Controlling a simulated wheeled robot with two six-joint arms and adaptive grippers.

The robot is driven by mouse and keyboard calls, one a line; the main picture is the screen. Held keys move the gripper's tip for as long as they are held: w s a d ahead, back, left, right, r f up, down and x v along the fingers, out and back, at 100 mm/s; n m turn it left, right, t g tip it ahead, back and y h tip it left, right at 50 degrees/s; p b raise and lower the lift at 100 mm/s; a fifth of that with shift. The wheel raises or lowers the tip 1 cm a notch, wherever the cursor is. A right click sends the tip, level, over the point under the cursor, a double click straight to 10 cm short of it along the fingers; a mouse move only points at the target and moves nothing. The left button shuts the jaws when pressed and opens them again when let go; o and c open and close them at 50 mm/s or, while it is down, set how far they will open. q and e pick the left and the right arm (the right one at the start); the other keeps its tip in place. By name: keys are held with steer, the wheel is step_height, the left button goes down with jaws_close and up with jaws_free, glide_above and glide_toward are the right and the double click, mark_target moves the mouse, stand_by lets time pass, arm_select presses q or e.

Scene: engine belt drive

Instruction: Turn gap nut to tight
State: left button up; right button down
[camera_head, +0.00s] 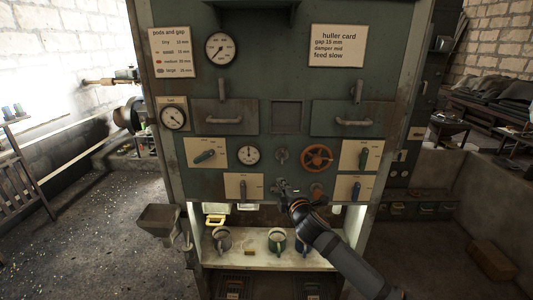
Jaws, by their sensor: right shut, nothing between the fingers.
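The machine's green-grey front panel (300,82) faces me. My right gripper (283,187) is shut and empty at the lower middle of the panel, its arm rising from the bottom right. Its tips overlap the panel; I cannot tell whether they touch anything. A small round metal fitting (281,155) is just above the gripper, left of an orange handwheel (317,157). No label marks the gap nut, and I cannot tell if it is this fitting or hidden behind my gripper. The huller card (337,45) reads a gap of about 18 mm. My left gripper is not in view.
A small orange part (318,189) sits right of my gripper. Several lever plates (205,153), dials (220,48) and two drawers with handles (225,118) cover the panel. Below, a lit shelf (260,260) holds several mugs. A hopper (158,218) juts out at lower left.

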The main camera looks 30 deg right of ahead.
mark_target(282, 157)
step_height(282, 157, up, 6)
steer(key=a+n+t, duration=0.1)
steer(key=a, duration=0.2)
steer(key=w+d+p, duration=0.1)
steer(key=w+d, duration=0.1)
steer(key=w+d+p, duration=0.1)
steer(key=w+p, duration=0.1)
steer(key=w, duration=0.1)
steer(key=w+d+p, duration=0.2)
steer(key=shift+w+d, duration=0.3)
steer(key=shift+w, duration=0.05)
steer(key=shift+s+d+p, duration=0.3)
steer(key=shift+s+d, duration=0.1)
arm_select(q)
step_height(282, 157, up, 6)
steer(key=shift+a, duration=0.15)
arm_select(e)
steer(key=shift+w+f, duration=0.1)
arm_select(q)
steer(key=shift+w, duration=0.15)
arm_select(e)
steer(key=shift+w+a, duration=0.1)
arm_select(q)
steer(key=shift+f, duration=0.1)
